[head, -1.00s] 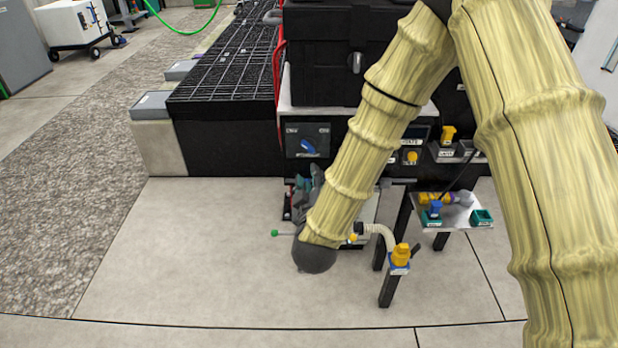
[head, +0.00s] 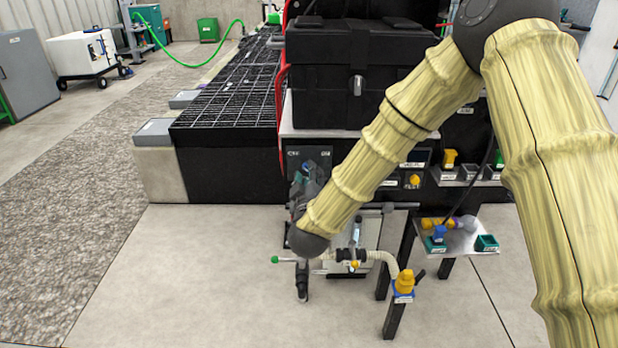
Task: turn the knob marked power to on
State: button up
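The dark control panel (head: 325,157) on the front of the black machine has small white labels at its upper left and upper right; I cannot read them surely. A bit of the blue knob (head: 306,168) shows on this panel behind my gripper; its pointing direction is hidden. My gripper (head: 307,178) is dark grey, at the end of the bamboo-like arm, and overlaps the knob and the panel's lower part. I cannot tell whether it touches the knob, or whether its fingers are open or shut.
A yellow knob (head: 415,181) and a yellow block (head: 449,159) are on the machine's front to the right. A small metal table (head: 462,240) holds coloured fittings. A post with a yellow valve (head: 404,284) stands in front. The floor at the left is clear.

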jog(key=shift+w, duration=0.5)
grip_shut()
jog(key=shift+m, duration=0.3)
jog(key=m+p, duration=0.5)
jog(key=m, duration=1.2)
jog(key=shift+d, duration=0.15)
jog(key=shift+m, duration=0.3)
